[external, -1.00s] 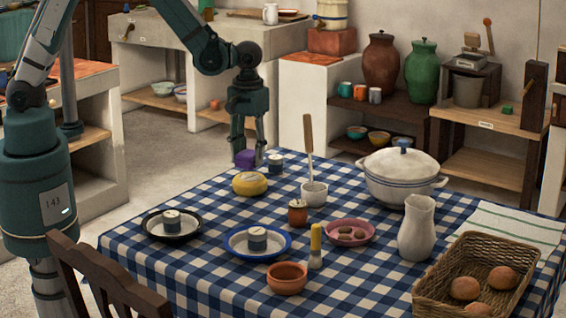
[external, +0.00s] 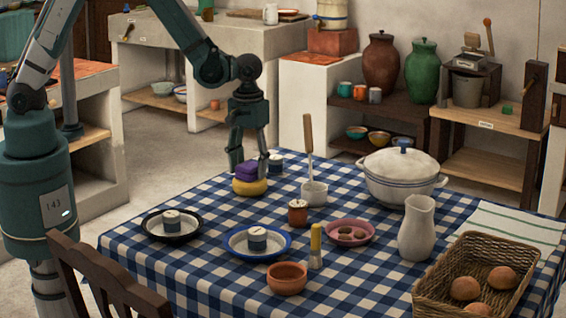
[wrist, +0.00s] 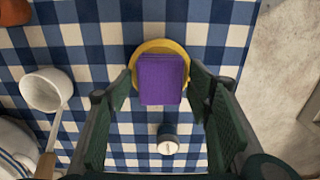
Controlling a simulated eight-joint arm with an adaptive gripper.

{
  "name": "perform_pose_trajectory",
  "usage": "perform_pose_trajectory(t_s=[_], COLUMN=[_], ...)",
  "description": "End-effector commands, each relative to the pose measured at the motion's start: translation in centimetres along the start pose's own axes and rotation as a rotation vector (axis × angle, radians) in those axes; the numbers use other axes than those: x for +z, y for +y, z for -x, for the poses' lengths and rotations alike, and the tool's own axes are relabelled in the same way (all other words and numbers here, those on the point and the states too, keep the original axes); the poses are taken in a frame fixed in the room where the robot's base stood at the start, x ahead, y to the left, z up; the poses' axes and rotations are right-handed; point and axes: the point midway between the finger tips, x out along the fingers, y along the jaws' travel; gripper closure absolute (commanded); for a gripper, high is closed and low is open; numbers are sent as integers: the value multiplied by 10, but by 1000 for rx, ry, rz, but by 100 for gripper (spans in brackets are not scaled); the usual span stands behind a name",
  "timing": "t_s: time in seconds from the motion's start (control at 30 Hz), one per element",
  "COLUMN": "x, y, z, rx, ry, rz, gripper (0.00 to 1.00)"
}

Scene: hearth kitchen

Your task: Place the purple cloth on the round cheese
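The purple cloth (external: 246,170) is a folded block lying on top of the round yellow cheese (external: 249,187), near the far left edge of the table. In the wrist view the cloth (wrist: 161,79) covers the middle of the cheese, whose yellow rim (wrist: 152,46) shows around part of it. My gripper (external: 249,174) is low over the cheese with its fingers spread on either side of the cloth. In the wrist view a gap shows between the cloth and each finger, so it is open and empty.
A small lidded jar (external: 275,164) stands close beside the cheese. Plates (external: 172,237) with small jars, a white pot (external: 402,178), a pitcher (external: 416,228) and a bread basket (external: 440,290) occupy the checked table.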

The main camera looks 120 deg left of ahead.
Motion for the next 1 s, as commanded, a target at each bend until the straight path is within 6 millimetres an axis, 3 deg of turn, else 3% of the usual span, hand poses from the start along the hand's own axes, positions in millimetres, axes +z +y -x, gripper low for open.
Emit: perform_pose_trajectory(t_s=[0.57, 1.0], x=[0, 0], y=[0, 0], z=[7, 57], rx=[0, 0], ry=[0, 0], rz=[0, 0], gripper=[48, 48])
